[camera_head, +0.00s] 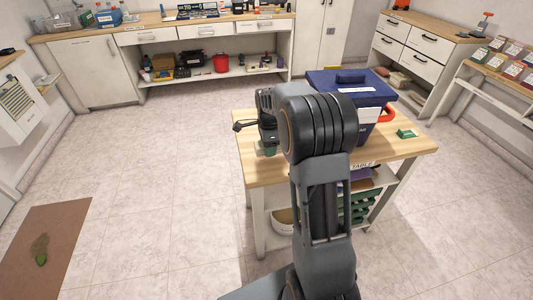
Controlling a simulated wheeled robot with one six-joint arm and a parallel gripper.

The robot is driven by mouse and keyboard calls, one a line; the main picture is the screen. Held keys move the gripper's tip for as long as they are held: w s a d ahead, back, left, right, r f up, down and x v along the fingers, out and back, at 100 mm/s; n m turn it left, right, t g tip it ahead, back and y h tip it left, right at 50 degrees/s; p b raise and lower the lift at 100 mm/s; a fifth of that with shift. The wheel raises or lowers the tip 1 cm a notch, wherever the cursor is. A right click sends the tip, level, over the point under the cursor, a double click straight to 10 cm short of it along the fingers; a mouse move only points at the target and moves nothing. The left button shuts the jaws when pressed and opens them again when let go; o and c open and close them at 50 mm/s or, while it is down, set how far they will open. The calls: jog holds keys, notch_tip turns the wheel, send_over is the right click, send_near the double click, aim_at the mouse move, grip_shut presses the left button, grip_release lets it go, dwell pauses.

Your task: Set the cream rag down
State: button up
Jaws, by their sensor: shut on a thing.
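My gripper (268,140) is over the left end of the wooden-topped worktable (250,175), beyond my arm. It is shut, and my arm and the dark wrist hide most of what is between its fingers. I cannot make out the cream rag's cloth there. A small dark green thing (270,151) shows just below the gripper at the tabletop. I cannot tell whether it is apart from the gripper.
A dark blue lidded box (350,82) stands on the worktable, with an orange-red ring-like part (388,113) at its side. A small green packet (406,134) lies at the table's right. A brown mat (40,225) lies on the left floor. Open floor surrounds the table.

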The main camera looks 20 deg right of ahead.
jog(key=shift+w+a+f, duration=0.1)
jog(key=shift+w+f, duration=0.35)
jog(key=shift+f, duration=1.55)
jog(key=shift+f+b, duration=0.2)
jog(key=shift+b, duration=0.1)
jog(key=o, duration=0.8)
jog(key=shift+o, duration=0.2)
